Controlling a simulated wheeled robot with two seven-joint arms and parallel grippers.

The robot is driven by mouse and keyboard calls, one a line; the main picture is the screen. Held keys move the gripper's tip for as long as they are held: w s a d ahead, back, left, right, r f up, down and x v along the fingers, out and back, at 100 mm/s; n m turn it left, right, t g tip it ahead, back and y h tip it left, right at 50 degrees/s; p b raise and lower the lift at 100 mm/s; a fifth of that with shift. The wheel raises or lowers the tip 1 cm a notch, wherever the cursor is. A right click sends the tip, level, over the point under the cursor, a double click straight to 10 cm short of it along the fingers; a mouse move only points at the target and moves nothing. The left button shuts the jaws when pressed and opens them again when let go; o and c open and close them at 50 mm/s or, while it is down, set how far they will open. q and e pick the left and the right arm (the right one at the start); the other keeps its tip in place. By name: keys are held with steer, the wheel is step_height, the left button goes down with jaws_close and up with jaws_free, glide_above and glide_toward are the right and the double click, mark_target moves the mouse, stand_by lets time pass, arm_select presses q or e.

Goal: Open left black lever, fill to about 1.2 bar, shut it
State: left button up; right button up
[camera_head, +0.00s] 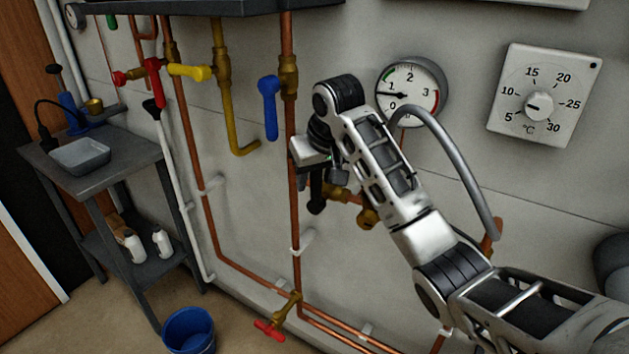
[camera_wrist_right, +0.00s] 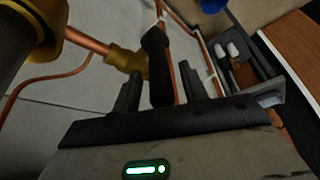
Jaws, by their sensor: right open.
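A black lever (camera_head: 316,203) hangs down beside the brass fittings (camera_head: 341,193) on the wall pipework, largely hidden by my right gripper (camera_head: 320,178). In the right wrist view the lever (camera_wrist_right: 157,65) stands between the two open fingers of my right gripper (camera_wrist_right: 159,92), with gaps on both sides. The brass valve body (camera_wrist_right: 125,62) is just beyond the left finger. The pressure gauge (camera_head: 425,88) has its black needle between 0 and 1, a little under 1. My left gripper is out of view.
A grey hose (camera_head: 455,150) arches behind my right arm. Blue (camera_head: 269,105) and yellow (camera_head: 190,72) handles sit left of the gripper. A thermostat dial (camera_head: 545,98) is at right. A blue bucket (camera_head: 190,332) and side table (camera_head: 118,158) stand lower left.

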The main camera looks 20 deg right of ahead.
steer(key=shift+x, duration=0.9)
steer(key=shift+c, duration=0.3)
jaws_close()
steer(key=shift+w+a+r+g+h, duration=0.1)
steer(key=shift+w+a+g+h, duration=0.15)
steer(key=shift+w+g+h, duration=0.2)
steer(key=shift+w+a+f+n+g+h, duration=0.2)
steer(key=shift+g+h, duration=0.25)
steer(key=shift+g, duration=0.15)
steer(key=shift+w+a+f+n+g+h, duration=0.1)
steer(key=shift+w+a+g+h, duration=0.05)
steer(key=shift+g+h, duration=0.35)
steer(key=shift+o, duration=0.3)
jaws_free()
